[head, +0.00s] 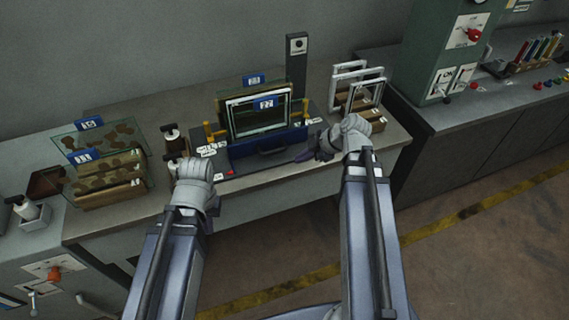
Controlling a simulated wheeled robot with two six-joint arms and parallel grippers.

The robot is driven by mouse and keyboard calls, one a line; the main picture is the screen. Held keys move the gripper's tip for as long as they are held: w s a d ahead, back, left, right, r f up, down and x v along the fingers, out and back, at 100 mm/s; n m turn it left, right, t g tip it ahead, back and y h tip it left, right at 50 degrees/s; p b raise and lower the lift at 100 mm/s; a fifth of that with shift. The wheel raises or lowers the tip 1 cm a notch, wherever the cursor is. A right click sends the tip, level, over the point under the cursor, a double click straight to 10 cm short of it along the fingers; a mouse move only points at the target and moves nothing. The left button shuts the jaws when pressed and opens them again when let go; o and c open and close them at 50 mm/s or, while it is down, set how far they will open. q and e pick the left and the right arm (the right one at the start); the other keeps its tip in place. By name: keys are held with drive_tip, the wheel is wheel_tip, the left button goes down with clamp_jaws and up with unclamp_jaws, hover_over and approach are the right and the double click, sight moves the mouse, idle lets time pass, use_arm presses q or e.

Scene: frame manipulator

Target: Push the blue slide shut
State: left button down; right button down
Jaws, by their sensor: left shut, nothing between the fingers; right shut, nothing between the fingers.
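The blue slide (268,145) is a wide blue bar with a dark handle at the front of a dark frame fixture on the bench. A framed panel with a blue label "22" (257,115) stands upright just behind it. My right gripper (313,154) is shut and empty near the right end of the slide; I cannot tell whether it touches it. My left gripper (183,160) is shut and empty to the left of the slide, apart from it, with its fingers partly hidden behind the wrist.
Glass panes labelled "15" (88,125) and "11" (83,156) stand in wooden racks at left. White frames (362,88) stand in a rack at right. Dark bottles (172,138) stand near my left gripper. A green machine (446,45) stands at the far right.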

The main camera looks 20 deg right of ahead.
sight(280, 145)
drive_tip(key=shift+n+t, duration=0.3)
drive_tip(key=b+x, duration=0.2)
drive_tip(key=x, duration=0.1)
drive_tip(key=d+b+x, duration=0.1)
drive_tip(key=b+x, duration=0.5)
drive_tip(key=x, duration=0.1)
drive_tip(key=shift+w+d+f, duration=0.1)
drive_tip(key=shift+d+f, duration=0.15)
drive_tip(key=shift+f, duration=0.05)
drive_tip(key=shift+w+r+p, duration=0.25)
drive_tip(key=shift+w+r, duration=0.1)
drive_tip(key=shift+w, duration=0.25)
drive_tip(key=shift+w+r+p, duration=0.2)
drive_tip(key=shift+w+r, duration=0.15)
drive_tip(key=shift+w, duration=0.25)
drive_tip(key=shift+w+r, duration=0.1)
drive_tip(key=shift+w, duration=0.55)
drive_tip(key=w, duration=0.4)
drive_tip(key=shift+w+a, duration=0.1)
drive_tip(key=shift+w, duration=0.2)
drive_tip(key=shift+s, duration=0.15)
